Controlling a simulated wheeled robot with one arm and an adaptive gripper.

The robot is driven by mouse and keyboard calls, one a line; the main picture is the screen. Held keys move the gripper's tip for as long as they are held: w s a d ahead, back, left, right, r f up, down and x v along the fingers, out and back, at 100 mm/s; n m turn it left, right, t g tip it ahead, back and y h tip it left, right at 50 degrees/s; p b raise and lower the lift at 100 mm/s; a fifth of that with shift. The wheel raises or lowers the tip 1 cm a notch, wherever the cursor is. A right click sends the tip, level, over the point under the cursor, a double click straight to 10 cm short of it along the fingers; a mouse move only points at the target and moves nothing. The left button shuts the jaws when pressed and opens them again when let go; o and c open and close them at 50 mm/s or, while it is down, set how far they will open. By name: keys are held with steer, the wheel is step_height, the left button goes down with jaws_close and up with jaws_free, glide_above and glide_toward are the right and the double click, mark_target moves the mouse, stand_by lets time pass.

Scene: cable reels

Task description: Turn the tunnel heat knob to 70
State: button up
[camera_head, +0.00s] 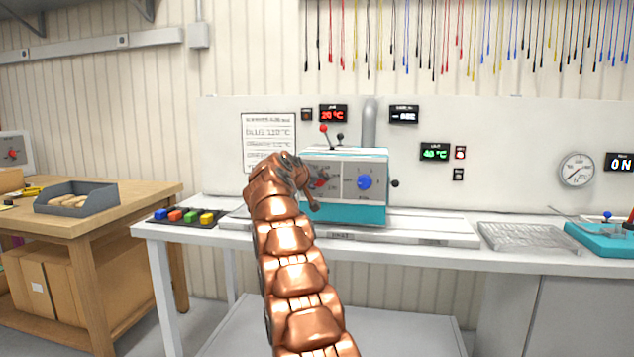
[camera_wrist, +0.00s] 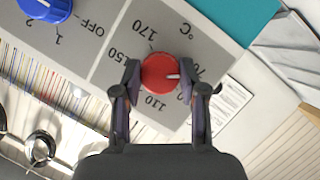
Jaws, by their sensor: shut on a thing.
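The red tunnel heat knob (camera_wrist: 156,66) is on a grey panel with temperature marks around it. My gripper (camera_wrist: 160,76) is shut on it, one finger on each side in the wrist view. The knob's white pointer faces right in that view, toward the side with the 70 mark (camera_wrist: 199,72). The right finger hides part of the scale, so the exact reading is unclear. In the head view the knob (camera_head: 321,184) is partly hidden by my gripper (camera_head: 308,190) on the teal and white machine (camera_head: 345,212).
A blue knob (camera_head: 364,182) with an OFF mark sits right of the red one; it shows in the wrist view (camera_wrist: 45,8). A lever with a red ball (camera_head: 323,129) rises above the machine. A red display (camera_head: 333,114) and a green display (camera_head: 435,152) are on the wall.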

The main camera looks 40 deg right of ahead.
steer(key=o, duration=1.1)
steer(key=shift+o, duration=0.2)
steer(key=v, duration=1.1)
steer(key=shift+s+a, duration=0.15)
steer(key=shift+a, duration=0.25)
steer(key=shift+r, duration=0.15)
